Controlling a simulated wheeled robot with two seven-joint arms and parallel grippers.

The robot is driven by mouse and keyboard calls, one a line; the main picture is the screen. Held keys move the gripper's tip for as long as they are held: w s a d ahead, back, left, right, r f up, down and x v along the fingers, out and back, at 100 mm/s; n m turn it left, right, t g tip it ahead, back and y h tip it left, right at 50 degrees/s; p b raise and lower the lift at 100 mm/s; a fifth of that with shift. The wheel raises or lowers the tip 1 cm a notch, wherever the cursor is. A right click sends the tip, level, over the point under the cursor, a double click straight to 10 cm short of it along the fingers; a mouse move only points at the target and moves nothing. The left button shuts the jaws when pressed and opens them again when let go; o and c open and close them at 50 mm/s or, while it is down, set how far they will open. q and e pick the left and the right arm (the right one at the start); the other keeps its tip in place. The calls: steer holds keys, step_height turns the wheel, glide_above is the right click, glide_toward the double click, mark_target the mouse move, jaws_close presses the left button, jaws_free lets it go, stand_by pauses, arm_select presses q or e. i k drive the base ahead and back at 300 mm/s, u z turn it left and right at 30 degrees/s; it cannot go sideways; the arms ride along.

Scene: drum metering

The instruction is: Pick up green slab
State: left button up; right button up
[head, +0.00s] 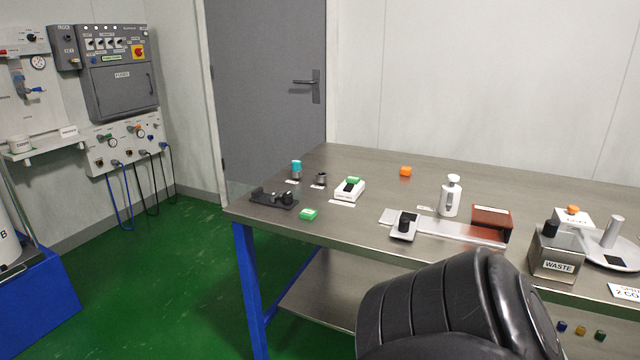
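Neither of my grippers shows in the head view. A black link of my own arm fills the bottom middle and covers part of the table's front edge.
A black fixture (273,199) is left of the slab. A white bottle (450,197), a red-brown box (491,222) and a waste bin (556,254) are to the right.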

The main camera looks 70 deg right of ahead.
mark_target(355, 180)
steer(key=z, duration=0.2)
steer(key=i, duration=1.8)
steer(key=z, duration=1.55)
steer(key=i, duration=1.05)
steer(key=z, duration=1.1)
